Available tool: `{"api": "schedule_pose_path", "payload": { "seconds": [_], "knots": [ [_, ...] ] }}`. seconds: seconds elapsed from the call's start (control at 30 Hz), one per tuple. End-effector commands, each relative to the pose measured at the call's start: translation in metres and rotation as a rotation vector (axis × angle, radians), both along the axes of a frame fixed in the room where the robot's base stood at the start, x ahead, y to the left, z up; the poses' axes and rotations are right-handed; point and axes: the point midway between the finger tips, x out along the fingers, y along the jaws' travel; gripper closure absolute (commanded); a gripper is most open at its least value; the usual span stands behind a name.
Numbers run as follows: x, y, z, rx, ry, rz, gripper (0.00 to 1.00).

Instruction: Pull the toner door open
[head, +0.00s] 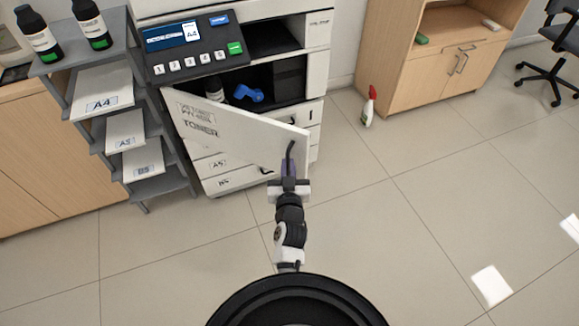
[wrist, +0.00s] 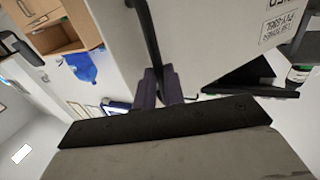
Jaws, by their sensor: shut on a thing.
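The white toner door (head: 240,135), lettered TONER, is on the front of the copier. It stands partly open, its right edge swung out towards me and its left edge close to the copier body. The dark opening behind it shows a blue part (head: 248,94) and a dark bottle (head: 214,86). My gripper (head: 289,170) is at the door's right end, shut on its dark bar handle (head: 291,150). In the wrist view, the purple fingers (wrist: 158,88) close around the lower end of the handle (wrist: 147,30), beside the white door panel (wrist: 215,40). The exact grip contact is partly hidden.
A grey shelf rack (head: 65,70) with paper stacks and bottles stands close to the copier's left. A spray bottle (head: 369,106) stands on the floor to the right, by a wooden cabinet (head: 395,75). The tiled floor (head: 420,200) in front and right is clear.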

Motion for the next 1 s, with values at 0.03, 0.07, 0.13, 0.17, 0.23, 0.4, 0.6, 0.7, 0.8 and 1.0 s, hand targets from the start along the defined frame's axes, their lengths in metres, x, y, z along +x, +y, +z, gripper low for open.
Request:
{"api": "schedule_pose_path", "payload": {
  "seconds": [0.03,0.07,0.13,0.17,0.23,0.4,0.6,0.7,0.8,1.0],
  "knots": [
    [0.000,0.019,0.002,0.006,0.001,0.037,1.00],
    [0.000,0.019,0.002,0.006,0.001,0.037,1.00],
    [0.000,0.019,0.002,0.006,0.001,0.037,0.80],
    [0.000,0.019,0.002,0.006,0.001,0.036,0.76],
    [0.000,0.018,0.002,0.006,0.001,0.036,0.68],
    [0.000,0.017,0.001,0.006,0.001,0.033,0.68],
    [-0.001,0.015,0.001,0.005,0.001,0.028,0.68],
    [-0.001,0.014,0.001,0.005,0.001,0.026,0.68],
    [-0.001,0.013,0.001,0.005,0.001,0.025,0.68],
    [0.000,0.012,0.017,0.005,-0.002,0.023,0.68]
  ]
}}
